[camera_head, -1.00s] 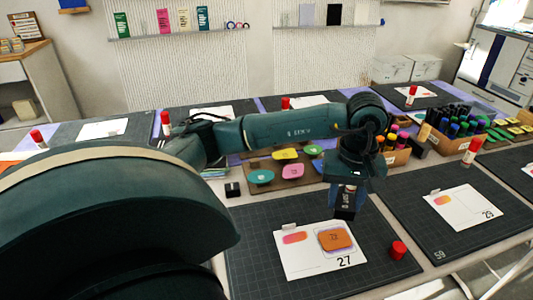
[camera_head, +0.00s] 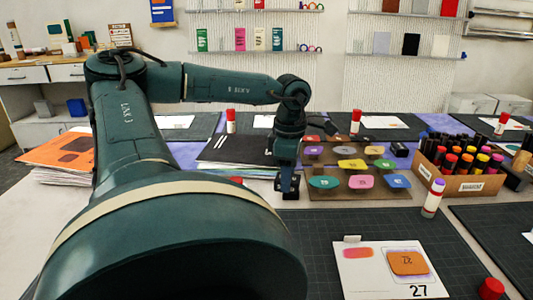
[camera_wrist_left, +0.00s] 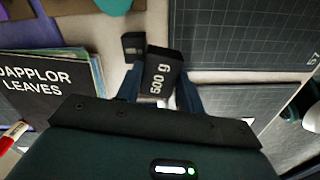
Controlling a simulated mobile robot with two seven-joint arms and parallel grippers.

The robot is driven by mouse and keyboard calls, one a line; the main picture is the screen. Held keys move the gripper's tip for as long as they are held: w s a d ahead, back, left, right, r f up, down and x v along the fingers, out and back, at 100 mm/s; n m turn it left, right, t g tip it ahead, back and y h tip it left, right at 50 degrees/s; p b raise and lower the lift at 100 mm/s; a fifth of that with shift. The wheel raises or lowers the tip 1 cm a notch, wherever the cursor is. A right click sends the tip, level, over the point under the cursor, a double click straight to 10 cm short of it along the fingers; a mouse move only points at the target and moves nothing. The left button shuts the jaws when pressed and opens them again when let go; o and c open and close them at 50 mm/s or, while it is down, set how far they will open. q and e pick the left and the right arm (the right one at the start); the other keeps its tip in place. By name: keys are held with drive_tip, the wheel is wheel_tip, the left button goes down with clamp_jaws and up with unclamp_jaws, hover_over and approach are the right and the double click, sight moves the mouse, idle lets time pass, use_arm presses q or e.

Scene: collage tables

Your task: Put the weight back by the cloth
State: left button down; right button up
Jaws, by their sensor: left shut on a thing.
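The black weight marked 500 g (camera_wrist_left: 160,75) is between the fingers of my left gripper (camera_wrist_left: 158,92), which is shut on it. In the head view my left gripper (camera_head: 287,184) points down over the pale table strip, between a dark booklet and the tray of coloured pieces. The weight is small and dark there, and whether it touches the table I cannot tell. A second small black block (camera_wrist_left: 132,45) stands just beyond the held weight in the left wrist view. I cannot make out a cloth with certainty. My right gripper is not in view.
The dark booklet (camera_head: 235,150) lies left of the gripper. The tray of coloured pieces (camera_head: 330,194) is close on its right. A mat with a white card (camera_head: 365,283) and an orange piece (camera_head: 408,262) lies in front. A marker box (camera_head: 478,186) stands further right.

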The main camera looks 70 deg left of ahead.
use_arm(q)
drive_tip(key=s+a+r+n+b, duration=0.3)
drive_tip(key=a+r+n+b, duration=0.15)
drive_tip(key=n, duration=0.25)
wheel_tip(320, 180, down, 10)
drive_tip(key=shift+s+a+r+b, duration=0.1)
drive_tip(key=shift+s+r+b, duration=0.05)
drive_tip(key=shift+b, duration=0.8)
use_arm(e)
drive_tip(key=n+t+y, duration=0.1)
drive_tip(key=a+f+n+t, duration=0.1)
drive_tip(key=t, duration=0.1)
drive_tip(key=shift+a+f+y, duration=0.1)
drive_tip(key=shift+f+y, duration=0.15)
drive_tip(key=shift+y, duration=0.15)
use_arm(q)
drive_tip(key=c, duration=0.9)
unclamp_jaws()
